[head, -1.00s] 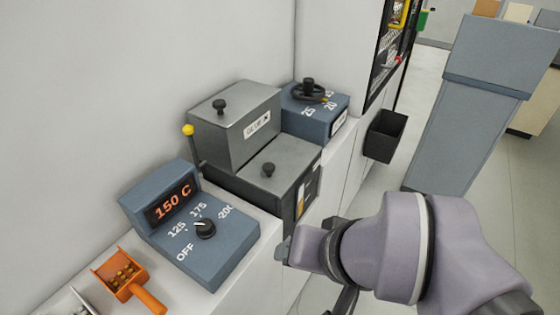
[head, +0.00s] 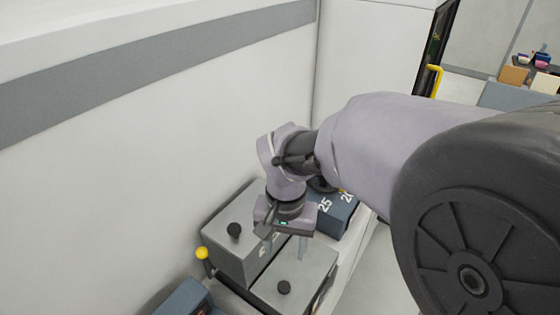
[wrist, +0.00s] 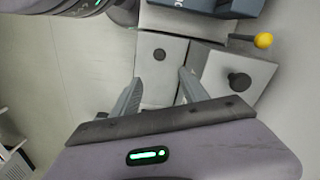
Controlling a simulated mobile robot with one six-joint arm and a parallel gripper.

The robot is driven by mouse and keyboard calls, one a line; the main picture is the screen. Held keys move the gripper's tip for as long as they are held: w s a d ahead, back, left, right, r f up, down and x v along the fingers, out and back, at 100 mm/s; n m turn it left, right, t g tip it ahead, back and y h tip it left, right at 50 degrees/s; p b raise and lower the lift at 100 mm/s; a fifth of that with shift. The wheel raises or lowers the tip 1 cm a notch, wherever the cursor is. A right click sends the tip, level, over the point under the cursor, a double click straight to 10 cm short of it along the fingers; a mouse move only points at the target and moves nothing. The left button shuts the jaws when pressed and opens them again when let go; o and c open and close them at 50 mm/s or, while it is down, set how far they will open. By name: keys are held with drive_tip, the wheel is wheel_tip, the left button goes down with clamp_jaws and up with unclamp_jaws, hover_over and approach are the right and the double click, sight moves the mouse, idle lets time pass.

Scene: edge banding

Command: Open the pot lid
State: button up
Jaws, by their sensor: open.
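Two grey metal boxes stand side by side, each with a black knob on top. The taller box (head: 222,250), labelled GLUE in the earlier head view, has a knob (head: 234,230); the lower box (head: 312,268) has another knob (head: 284,287). The wrist view shows the lower box's knob (wrist: 159,54) between the finger lines and the taller box's knob (wrist: 238,80) to the right. My gripper (head: 284,243) is open and empty, pointing down above the boxes. Both knobs are clear of the fingers. Both tops look closed.
A yellow-tipped lever (head: 202,254) stands left of the taller box. A blue dial box (head: 335,212) lies behind the boxes, partly hidden by my arm. A blue control box (head: 185,300) is at the lower left. The white wall (head: 130,190) is close on the left.

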sight(284, 286)
wheel_tip(284, 286, down, 16)
drive_tip(key=b, duration=0.3)
drive_tip(key=shift+s+f+b, duration=0.1)
drive_tip(key=shift+f+b, duration=0.15)
drive_tip(key=shift+b, duration=0.05)
clamp_jaws()
idle(1.0)
